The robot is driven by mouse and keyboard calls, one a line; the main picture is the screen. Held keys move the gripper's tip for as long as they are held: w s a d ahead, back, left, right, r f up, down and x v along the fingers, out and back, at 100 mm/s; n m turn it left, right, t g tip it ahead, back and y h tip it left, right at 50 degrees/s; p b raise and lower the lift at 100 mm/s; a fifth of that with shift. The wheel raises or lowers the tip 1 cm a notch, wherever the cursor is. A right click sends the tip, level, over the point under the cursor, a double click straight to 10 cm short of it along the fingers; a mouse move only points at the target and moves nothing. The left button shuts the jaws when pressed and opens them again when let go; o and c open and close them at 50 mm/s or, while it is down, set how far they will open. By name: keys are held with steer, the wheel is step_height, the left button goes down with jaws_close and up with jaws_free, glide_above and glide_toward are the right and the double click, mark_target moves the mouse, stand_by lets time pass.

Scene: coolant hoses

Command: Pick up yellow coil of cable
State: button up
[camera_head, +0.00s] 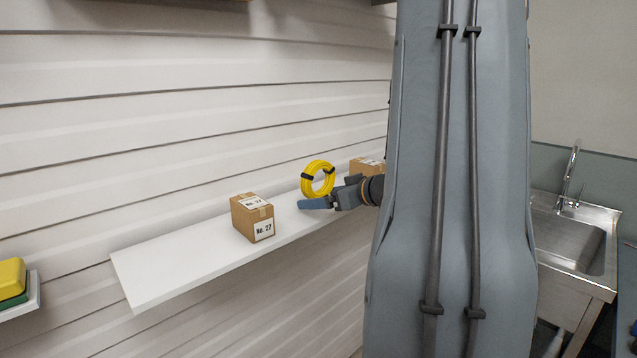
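The yellow coil of cable (329,182) has dark bands around it and appears upright over the white wall shelf (165,272). My gripper (322,201) comes in from the right, close to the coil's lower part. One blue-tipped finger shows in front of and below the coil's lower edge. The other finger cannot be made out clearly, so I cannot tell whether the gripper is open or shut, or whether it touches the coil. My large grey arm link hides the shelf's right part.
A cardboard box (247,219) with labels stands on the shelf left of the coil. Another box (366,166) stands behind my gripper, partly hidden. The shelf's left end is bare. A metal sink (575,240) is at the right. A yellow item (11,277) lies at the far left.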

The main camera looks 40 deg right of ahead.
mark_target(322, 162)
steer(key=shift+w+f, duration=0.2)
steer(key=shift+w, duration=0.25)
steer(key=c, duration=2.2)
steer(key=shift+r, duration=0.2)
step_height(322, 162, up, 10)
steer(key=shift+f, duration=0.15)
